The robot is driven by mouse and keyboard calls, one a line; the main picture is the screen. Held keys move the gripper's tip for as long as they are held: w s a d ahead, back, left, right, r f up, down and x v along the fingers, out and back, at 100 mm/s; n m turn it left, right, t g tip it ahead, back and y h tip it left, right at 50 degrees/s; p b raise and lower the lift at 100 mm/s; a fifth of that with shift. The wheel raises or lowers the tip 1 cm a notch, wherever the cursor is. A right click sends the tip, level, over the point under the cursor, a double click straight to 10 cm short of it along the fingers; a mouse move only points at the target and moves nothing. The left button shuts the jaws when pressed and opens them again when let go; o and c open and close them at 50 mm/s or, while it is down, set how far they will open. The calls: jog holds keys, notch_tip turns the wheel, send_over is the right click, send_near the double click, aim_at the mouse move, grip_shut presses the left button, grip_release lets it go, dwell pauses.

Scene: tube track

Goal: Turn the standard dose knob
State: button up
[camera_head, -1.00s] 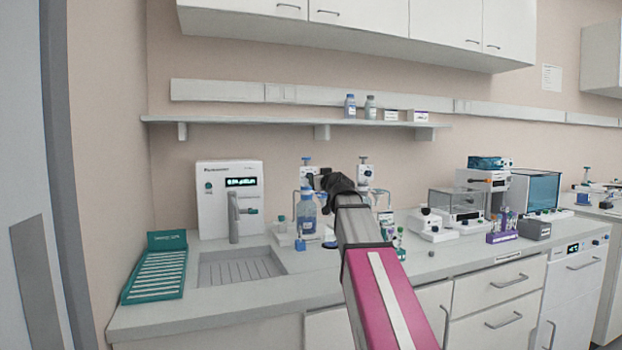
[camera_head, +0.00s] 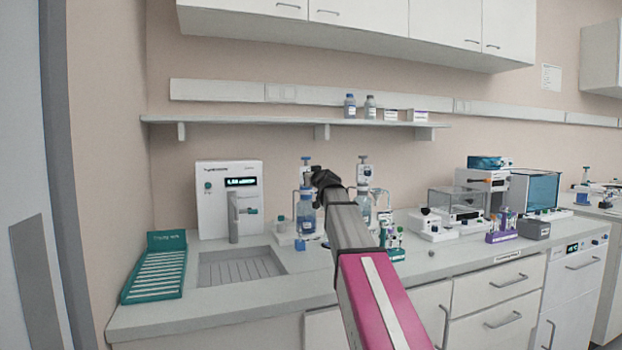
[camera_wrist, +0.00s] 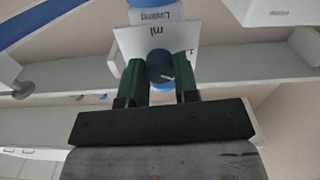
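A dark blue round knob (camera_wrist: 160,68) with a short white mark shows in the wrist view, in front of a white panel (camera_wrist: 190,40) lettered "ml" upside down. The green fingers of my gripper (camera_wrist: 160,75) stand one on each side of the knob, very close to it. I cannot tell whether they press on it. In the head view my gripper (camera_head: 318,180) is at the left bottle-top dispenser (camera_head: 306,170), partly hiding it. Its blue bottle (camera_head: 306,218) stands on the counter. A second dispenser (camera_head: 363,172) stands just to the right, partly behind my arm.
A white water purifier (camera_head: 215,200) and a sink (camera_head: 240,266) are to the left, with a teal rack (camera_head: 155,270). A tube rack (camera_head: 396,252), a balance (camera_head: 458,208) and other instruments are to the right. A shelf (camera_head: 230,120) runs above.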

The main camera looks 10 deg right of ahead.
jog(key=shift+c, duration=0.6)
jog(key=shift+m, duration=3.8)
jog(key=o, duration=0.9)
jog(key=shift+s, duration=0.1)
